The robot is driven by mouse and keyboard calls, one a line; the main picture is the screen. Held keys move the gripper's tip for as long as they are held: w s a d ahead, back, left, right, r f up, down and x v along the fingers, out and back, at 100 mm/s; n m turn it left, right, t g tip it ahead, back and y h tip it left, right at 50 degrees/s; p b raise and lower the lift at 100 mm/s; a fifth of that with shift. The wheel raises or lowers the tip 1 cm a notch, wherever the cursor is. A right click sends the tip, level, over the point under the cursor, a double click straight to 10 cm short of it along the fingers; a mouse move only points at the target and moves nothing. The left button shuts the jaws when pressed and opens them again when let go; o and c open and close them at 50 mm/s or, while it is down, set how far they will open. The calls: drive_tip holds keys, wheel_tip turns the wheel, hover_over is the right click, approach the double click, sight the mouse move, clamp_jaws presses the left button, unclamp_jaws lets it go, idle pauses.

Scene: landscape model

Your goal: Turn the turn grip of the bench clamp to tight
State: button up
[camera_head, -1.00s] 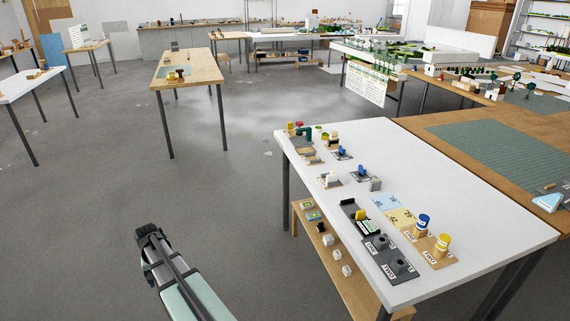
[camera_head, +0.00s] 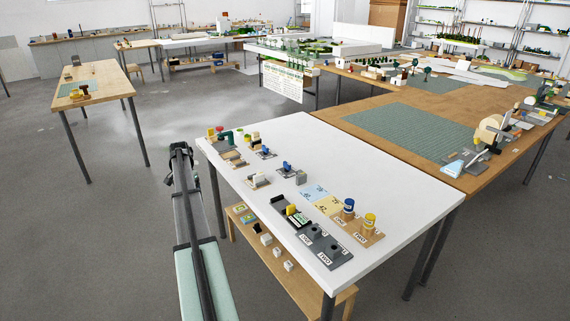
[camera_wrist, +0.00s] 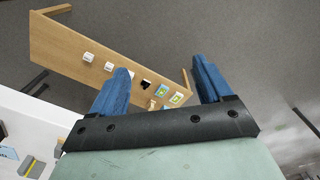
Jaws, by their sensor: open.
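A small dark green frame (camera_head: 226,138) with a red part (camera_head: 220,129) stands near the far left corner of the white table. It looks like the bench clamp, but it is too small to make out its turn grip or setting. My gripper (camera_head: 180,150) is off the table's left edge, to the left of that frame and apart from it. In the wrist view my gripper (camera_wrist: 162,82) has its two blue fingers spread wide with nothing held between them. The clamp is not seen in the wrist view.
The white table (camera_head: 375,172) holds small fixtures with blue knobs (camera_head: 287,168), a dark tray (camera_head: 289,213) and blue and yellow canisters (camera_head: 370,222). A low wooden bench (camera_head: 296,272) with small blocks stands below its left side. Open floor lies to the left.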

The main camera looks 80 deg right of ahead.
drive_tip(key=s+d+r+m, duration=0.3)
drive_tip(key=s+d+r, duration=0.1)
drive_tip(key=s+d, duration=0.55)
drive_tip(key=s+d+r+m, duration=0.2)
drive_tip(key=s+d+r, duration=0.3)
drive_tip(key=s+d, duration=0.4)
wheel_tip(320, 180, up, 6)
drive_tip(key=m, duration=0.4)
hover_over(287, 163)
wheel_tip(287, 163, down, 13)
drive_tip(key=shift+d+r, duration=0.1)
drive_tip(key=shift+c, duration=0.4)
drive_tip(key=c, duration=1)
drive_tip(key=shift+o, duration=0.2)
